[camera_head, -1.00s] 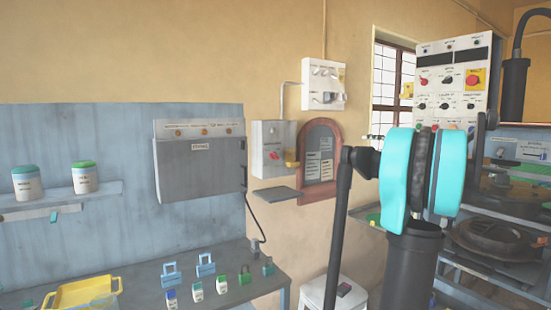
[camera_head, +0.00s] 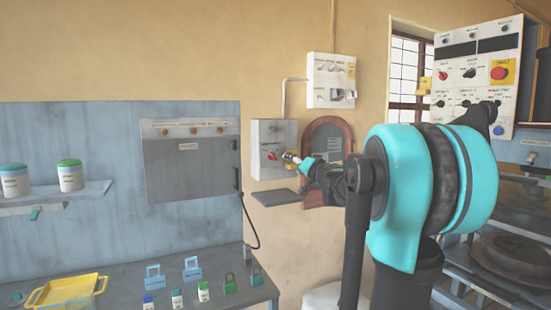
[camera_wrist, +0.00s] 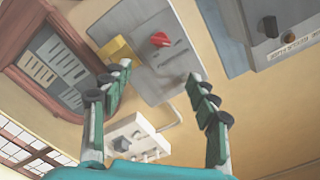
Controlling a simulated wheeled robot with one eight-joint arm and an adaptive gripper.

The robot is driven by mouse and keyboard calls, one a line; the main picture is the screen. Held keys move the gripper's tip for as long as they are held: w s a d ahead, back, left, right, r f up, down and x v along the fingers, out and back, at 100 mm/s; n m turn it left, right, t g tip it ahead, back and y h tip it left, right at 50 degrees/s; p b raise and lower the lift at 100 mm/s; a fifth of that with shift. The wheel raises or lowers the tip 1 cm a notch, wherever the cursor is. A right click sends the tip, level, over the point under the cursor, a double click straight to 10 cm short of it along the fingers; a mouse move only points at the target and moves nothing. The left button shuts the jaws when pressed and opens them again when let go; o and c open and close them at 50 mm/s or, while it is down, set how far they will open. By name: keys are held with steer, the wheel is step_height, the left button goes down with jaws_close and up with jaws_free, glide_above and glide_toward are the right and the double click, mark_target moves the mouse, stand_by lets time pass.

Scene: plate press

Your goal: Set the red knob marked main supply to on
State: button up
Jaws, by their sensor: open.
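The red knob (camera_head: 273,156) sits on the front of a grey wall box (camera_head: 262,135) in the head view. In the wrist view the red knob (camera_wrist: 160,40) is on the face of the grey box (camera_wrist: 150,72), with small dark lettering beneath it that is too blurred to read. My gripper (camera_head: 290,157) is just right of the box in the head view. In the wrist view my gripper (camera_wrist: 158,88) is open and empty, its fingers spread to either side below the knob, apart from it. Which setting the knob points to cannot be told.
A yellow part (camera_wrist: 115,48) sits beside the box. A small shelf (camera_head: 277,197) juts out below it. A white switch box (camera_head: 331,82) hangs above right. A brown-framed notice board (camera_head: 340,132) is to the right, and a grey cabinet (camera_head: 190,168) to the left.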

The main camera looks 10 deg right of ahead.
mark_target(273, 157)
steer(key=x, duration=1.6)
steer(key=shift+w, duration=0.3)
steer(key=c, duration=1.1)
